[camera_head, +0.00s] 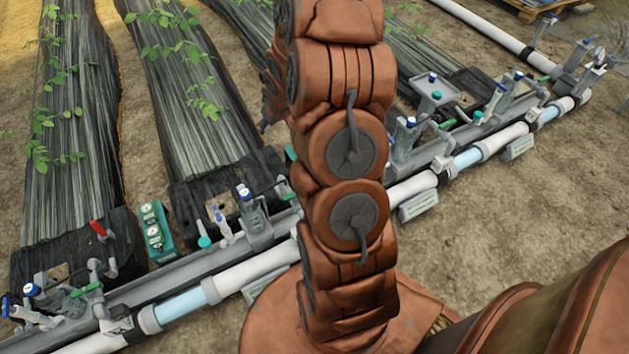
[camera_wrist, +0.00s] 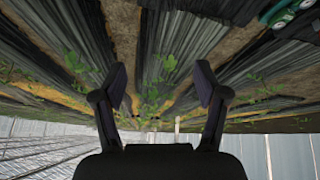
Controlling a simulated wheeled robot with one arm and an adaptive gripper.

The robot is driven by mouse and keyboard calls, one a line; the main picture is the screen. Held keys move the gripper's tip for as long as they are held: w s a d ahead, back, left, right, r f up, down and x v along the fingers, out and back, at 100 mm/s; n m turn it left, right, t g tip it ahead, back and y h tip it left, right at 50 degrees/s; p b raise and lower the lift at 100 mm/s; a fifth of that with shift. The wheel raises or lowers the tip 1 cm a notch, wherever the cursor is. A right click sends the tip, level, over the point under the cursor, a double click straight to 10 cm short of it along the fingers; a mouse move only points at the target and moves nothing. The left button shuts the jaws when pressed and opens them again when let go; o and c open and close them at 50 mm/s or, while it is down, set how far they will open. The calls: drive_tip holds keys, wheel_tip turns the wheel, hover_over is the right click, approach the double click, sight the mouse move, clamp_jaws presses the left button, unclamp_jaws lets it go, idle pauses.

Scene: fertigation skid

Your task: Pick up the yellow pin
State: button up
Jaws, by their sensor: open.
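I cannot make out a yellow pin in either view. My gripper (camera_wrist: 160,82) shows in the wrist view with its two dark fingers spread wide and nothing between them. Beyond the fingers are plastic-covered beds and green plants, seen upside down. In the head view my copper-coloured arm rises through the middle and hides part of the skid and beds behind it. The gripper's fingers cannot be made out clearly there.
A grey and white pipe run (camera_head: 245,272) with valves crosses the head view diagonally. A green block with round gauges (camera_head: 156,232) stands beside a red-handled valve (camera_head: 98,229). Black-covered beds (camera_head: 190,110) lie behind. Bare soil (camera_head: 530,225) is open at the right.

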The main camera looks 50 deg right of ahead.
drive_tip(key=s+d+f+m+t+h+b, duration=0.15)
drive_tip(key=d+f+b, duration=0.45)
drive_tip(key=f, duration=0.8)
drive_tip(key=s+d+f+t+b, duration=0.2)
drive_tip(key=d+f+b, duration=0.4)
drive_tip(key=f, duration=0.8)
drive_tip(key=s+d+f+m+t+h+b, duration=0.15)
drive_tip(key=d+f+b, duration=0.45)
drive_tip(key=f, duration=0.7)
drive_tip(key=shift+n+t+y, duration=0.4)
drive_tip(key=shift+y, duration=0.1)
drive_tip(key=b+x, duration=0.1)
drive_tip(key=x, duration=0.1)
drive_tip(key=b+x, duration=0.1)
drive_tip(key=x, duration=0.1)
drive_tip(key=b+x, duration=0.1)
drive_tip(key=x, duration=0.1)
drive_tip(key=shift+w+a+f+b, duration=0.1)
drive_tip(key=shift+w+a+b, duration=0.1)
drive_tip(key=shift+a+b, duration=0.15)
drive_tip(key=shift+w+d+f, duration=0.1)
drive_tip(key=shift+w+d, duration=0.1)
drive_tip(key=shift+w, duration=0.2)
drive_tip(key=shift+c, duration=0.3)
drive_tip(key=c, duration=1)
